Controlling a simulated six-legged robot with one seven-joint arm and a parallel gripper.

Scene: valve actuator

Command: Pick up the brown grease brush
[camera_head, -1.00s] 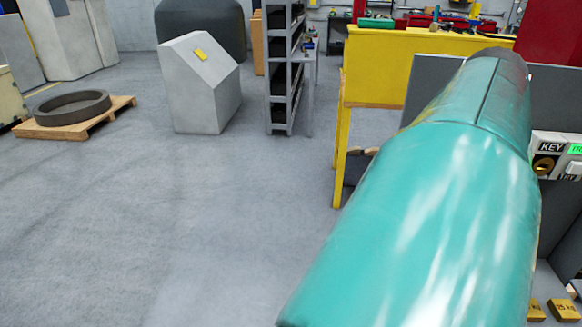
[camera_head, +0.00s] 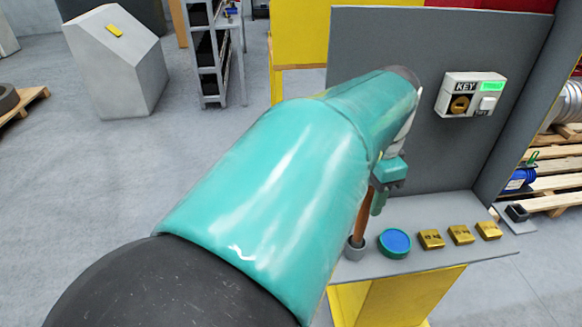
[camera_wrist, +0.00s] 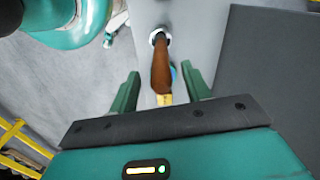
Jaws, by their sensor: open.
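The brown grease brush (camera_head: 361,221) stands nearly upright in a small grey cup (camera_head: 354,253) at the left of a grey shelf. Only its brown shaft shows; its lower end is hidden in the cup and my arm covers part of it. In the wrist view the brown brush (camera_wrist: 161,66) runs from the pale cup rim down toward the space between my fingers. My gripper (camera_wrist: 161,88) is open, with one green finger on each side of the brush's line. In the head view my gripper (camera_head: 380,196) is close beside the brush; contact cannot be told.
A round blue-topped tin (camera_head: 395,242) and several brass blocks (camera_head: 461,235) sit right of the cup on the shelf (camera_head: 440,208). A grey panel with a key-switch box (camera_head: 470,94) rises behind. Pallets (camera_head: 552,185) lie at the right. Open floor is at the left.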

